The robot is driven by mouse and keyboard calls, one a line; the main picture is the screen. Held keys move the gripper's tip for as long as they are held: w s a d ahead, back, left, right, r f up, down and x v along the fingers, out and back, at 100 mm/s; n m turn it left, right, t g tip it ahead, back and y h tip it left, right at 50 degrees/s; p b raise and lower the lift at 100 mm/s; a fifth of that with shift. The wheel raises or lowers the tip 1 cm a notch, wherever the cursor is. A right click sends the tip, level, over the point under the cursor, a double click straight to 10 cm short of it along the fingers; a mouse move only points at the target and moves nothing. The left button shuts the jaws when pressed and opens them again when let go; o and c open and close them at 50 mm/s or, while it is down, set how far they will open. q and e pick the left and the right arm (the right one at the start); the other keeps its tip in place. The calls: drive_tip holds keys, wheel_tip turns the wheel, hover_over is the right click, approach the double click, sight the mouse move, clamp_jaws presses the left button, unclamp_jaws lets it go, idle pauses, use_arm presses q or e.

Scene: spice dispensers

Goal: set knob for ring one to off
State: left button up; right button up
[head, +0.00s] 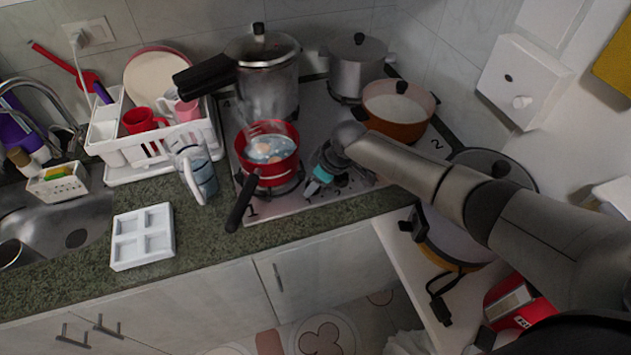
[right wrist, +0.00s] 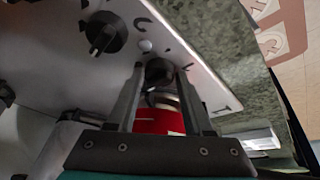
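The hob (head: 290,205) carries a printed "1" at its front left corner, near the red pan (head: 268,165) with eggs in water. My right arm reaches in from the right, and its gripper (head: 319,182) is low over the hob, right of the pan. In the right wrist view, the gripper (right wrist: 160,68) is open, with a dark knob (right wrist: 157,75) between its fingertips. I cannot tell whether the fingers touch it. Another black knob (right wrist: 103,33) with a pale mark stands up and left of it. The held-side knob's pointer is not clear. My left gripper is not in view.
An orange pot (head: 397,118), a grey pot (head: 357,70) and a large steel pot (head: 265,85) stand on the hob. A white tray (head: 142,235) and a jug (head: 198,170) are to the left.

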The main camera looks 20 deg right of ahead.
drive_tip(key=o, duration=0.4)
drive_tip(key=shift+c, duration=0.2)
drive_tip(key=shift+r, duration=0.1)
drive_tip(key=shift+s+d+r, duration=0.1)
drive_tip(key=shift+s+r, duration=0.05)
drive_tip(key=shift+r, duration=0.35)
drive_tip(key=p+v, duration=0.2)
drive_tip(key=v, duration=1.2)
